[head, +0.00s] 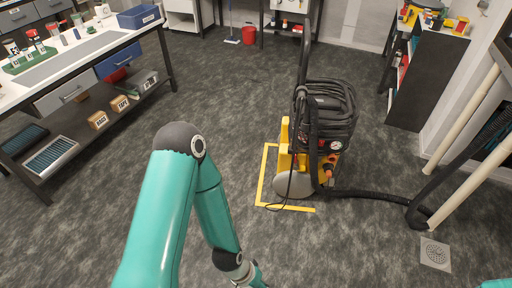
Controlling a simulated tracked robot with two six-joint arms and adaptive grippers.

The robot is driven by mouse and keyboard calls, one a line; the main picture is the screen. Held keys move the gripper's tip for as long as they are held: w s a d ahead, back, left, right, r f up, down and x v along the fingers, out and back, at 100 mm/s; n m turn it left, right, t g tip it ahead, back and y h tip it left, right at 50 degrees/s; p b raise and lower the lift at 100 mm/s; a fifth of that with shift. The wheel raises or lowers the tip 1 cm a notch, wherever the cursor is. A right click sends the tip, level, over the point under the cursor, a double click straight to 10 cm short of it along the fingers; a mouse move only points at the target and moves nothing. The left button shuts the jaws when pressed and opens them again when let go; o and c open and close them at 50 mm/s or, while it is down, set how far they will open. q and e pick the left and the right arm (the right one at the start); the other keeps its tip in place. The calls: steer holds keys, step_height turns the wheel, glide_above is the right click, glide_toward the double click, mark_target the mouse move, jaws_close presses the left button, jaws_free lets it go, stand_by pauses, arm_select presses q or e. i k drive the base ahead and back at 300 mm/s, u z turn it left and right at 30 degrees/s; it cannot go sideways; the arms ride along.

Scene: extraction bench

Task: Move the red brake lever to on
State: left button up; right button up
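A yellow and black wheeled extractor machine (285,150) stands on the floor right of the middle, with a coil of black hose or cable on top. A small red-orange part (328,168) shows low on its right side, beside a round gauge. I cannot tell whether this part is the brake lever or which way the lever is set. My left arm reaches down the middle of the view, and its wrist leaves at the bottom edge. Its gripper is out of view. Only a sliver of my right arm shows at the bottom right corner.
A yellow floor marking (263,178) lies around the machine's left and front. A black hose (370,193) runs right along the floor to pale pipes (465,120). A workbench (80,65) stands at the left. A red bucket (249,34) stands at the back. The floor between is clear.

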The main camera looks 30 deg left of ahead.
mark_target(296, 165)
steer(key=u, duration=0.7)
steer(key=i, duration=1.15)
steer(key=z, duration=2.3)
steer(key=k, duration=1.1)
steer(key=u, duration=1.05)
